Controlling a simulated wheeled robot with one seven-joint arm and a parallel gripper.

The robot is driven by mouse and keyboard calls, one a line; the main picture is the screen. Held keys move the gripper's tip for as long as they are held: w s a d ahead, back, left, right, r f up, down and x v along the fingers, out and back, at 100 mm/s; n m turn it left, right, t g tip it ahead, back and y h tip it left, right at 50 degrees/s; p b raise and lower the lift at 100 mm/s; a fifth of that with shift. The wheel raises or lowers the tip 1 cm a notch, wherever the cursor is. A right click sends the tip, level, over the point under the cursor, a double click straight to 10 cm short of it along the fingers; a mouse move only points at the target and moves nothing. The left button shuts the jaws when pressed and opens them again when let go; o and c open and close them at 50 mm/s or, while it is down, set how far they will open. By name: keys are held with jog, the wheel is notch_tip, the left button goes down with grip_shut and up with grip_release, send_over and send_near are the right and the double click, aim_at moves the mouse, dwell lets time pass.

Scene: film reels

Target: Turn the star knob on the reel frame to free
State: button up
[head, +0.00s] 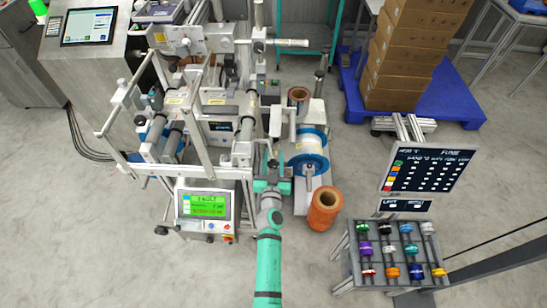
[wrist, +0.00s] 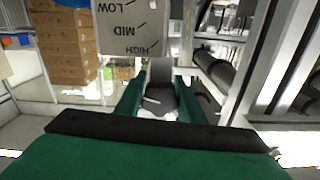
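My gripper (head: 271,180) is in front of the reel frame (head: 190,167), at the right end of its lower crossbar. In the wrist view its two green fingers (wrist: 160,85) stand to either side of a dark grey piece; I cannot tell whether they touch it. Just beyond is a grey plate (wrist: 125,28) marked LOW, MID and HIGH, upside down. A white reel with blue rims (head: 309,140) is right of my gripper, with a small grey knob-like part (head: 308,170) on its front. I cannot make out which part is the star knob or any free mark.
A control box (head: 203,206) with a green FAULT screen stands left of my arm. An orange reel (head: 325,208) stands on the floor at right. A rack of coloured spools (head: 395,256) and stacked cartons (head: 410,60) are farther right. Dark rollers (wrist: 215,65) are close on the right in the wrist view.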

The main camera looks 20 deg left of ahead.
jog(key=c, duration=0.4)
jog(key=shift+n, duration=1.6)
jog(key=shift+c, duration=0.2)
jog(key=o, duration=1.1)
jog(key=shift+c, duration=0.2)
jog(key=shift+s, duration=0.15)
jog(key=shift+s+d, duration=0.1)
jog(key=shift+s, duration=0.65)
jog(key=v, duration=0.9)
jog(key=shift+d, duration=0.15)
